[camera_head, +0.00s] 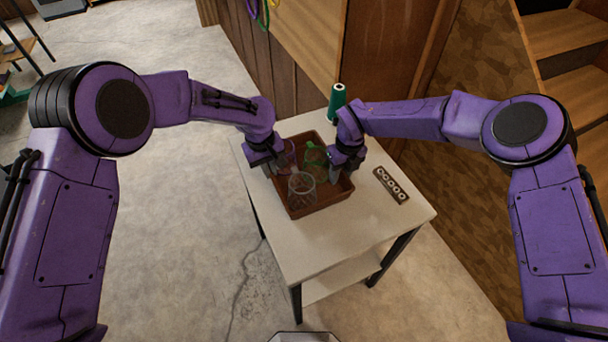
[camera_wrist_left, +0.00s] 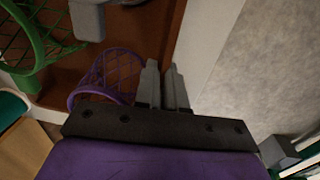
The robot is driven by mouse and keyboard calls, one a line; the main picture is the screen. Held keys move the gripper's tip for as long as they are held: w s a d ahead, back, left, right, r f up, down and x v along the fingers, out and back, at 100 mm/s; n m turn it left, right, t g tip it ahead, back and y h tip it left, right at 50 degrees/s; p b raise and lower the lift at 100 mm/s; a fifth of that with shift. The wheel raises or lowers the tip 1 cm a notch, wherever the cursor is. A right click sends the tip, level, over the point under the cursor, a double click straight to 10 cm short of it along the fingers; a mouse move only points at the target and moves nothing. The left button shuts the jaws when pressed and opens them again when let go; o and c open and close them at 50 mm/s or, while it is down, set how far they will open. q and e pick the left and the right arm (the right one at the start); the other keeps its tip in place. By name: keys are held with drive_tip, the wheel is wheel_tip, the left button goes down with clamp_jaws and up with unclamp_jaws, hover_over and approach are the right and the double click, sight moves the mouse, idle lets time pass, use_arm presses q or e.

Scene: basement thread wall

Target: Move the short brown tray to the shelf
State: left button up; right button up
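The short brown tray (camera_head: 312,207) sits on a small white table and holds a purple mesh basket (camera_wrist_left: 96,82), a green mesh basket (camera_head: 314,156) and a clear grey mesh basket (camera_head: 301,187). My left gripper (camera_head: 268,168) is at the tray's left rim. In the left wrist view its two grey fingers (camera_wrist_left: 163,84) are close together with the tray's wall between them. My right gripper (camera_head: 345,165) is at the tray's right side, pointing down; its fingertips are partly hidden, so its grip is unclear.
The white table (camera_head: 345,232) has a lower shelf (camera_head: 340,281). A green thread cone (camera_head: 337,98) stands at its back, and a dark holed block (camera_head: 391,185) lies right of the tray. Wooden walls are behind and at right. Open concrete floor (camera_head: 180,220) is at left.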

use_arm(q)
clamp_jaws()
use_arm(e)
clamp_jaws()
